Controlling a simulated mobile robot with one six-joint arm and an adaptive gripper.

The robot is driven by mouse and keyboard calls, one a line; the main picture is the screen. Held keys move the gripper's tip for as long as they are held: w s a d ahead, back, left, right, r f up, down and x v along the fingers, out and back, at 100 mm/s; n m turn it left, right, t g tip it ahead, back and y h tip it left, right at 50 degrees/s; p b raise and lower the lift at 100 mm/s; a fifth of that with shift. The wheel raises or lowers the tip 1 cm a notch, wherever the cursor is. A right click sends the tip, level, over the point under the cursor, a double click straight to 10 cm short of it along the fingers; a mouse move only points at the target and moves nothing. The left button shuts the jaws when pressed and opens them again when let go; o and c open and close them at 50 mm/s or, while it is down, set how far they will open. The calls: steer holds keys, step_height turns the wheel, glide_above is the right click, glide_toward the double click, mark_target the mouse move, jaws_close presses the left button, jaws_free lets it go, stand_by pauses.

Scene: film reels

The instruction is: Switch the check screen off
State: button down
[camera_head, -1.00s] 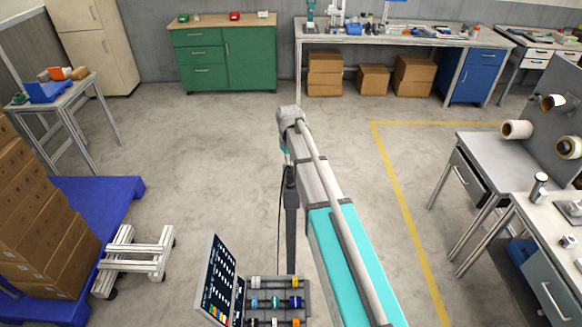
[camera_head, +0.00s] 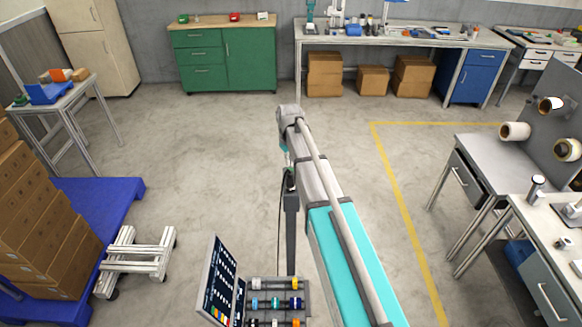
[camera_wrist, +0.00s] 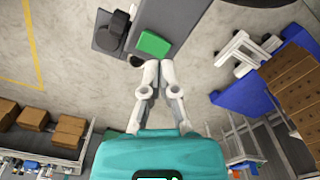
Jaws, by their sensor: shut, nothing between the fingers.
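A dark, tilted panel (camera_head: 220,283) with white marks and small coloured squares stands at the bottom of the head view, left of my arm. It looks like a lit screen, but I cannot tell if it is the check screen. My gripper (camera_wrist: 159,66) shows in the wrist view with its two grey fingers together and nothing between them. It points down over the floor, beside a grey surface with a green block (camera_wrist: 153,43). In the head view my arm hides the gripper.
A grey bench (camera_head: 490,165) with film reels (camera_head: 514,131) stands at right. A blue pallet (camera_head: 110,198) with stacked boxes and a white wheeled frame (camera_head: 137,262) are at left. The middle floor is clear.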

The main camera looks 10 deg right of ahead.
mark_target(289, 170)
steer(key=shift+r+p, duration=2)
steer(key=shift+r, duration=0.2)
steer(key=shift+f, duration=0.1)
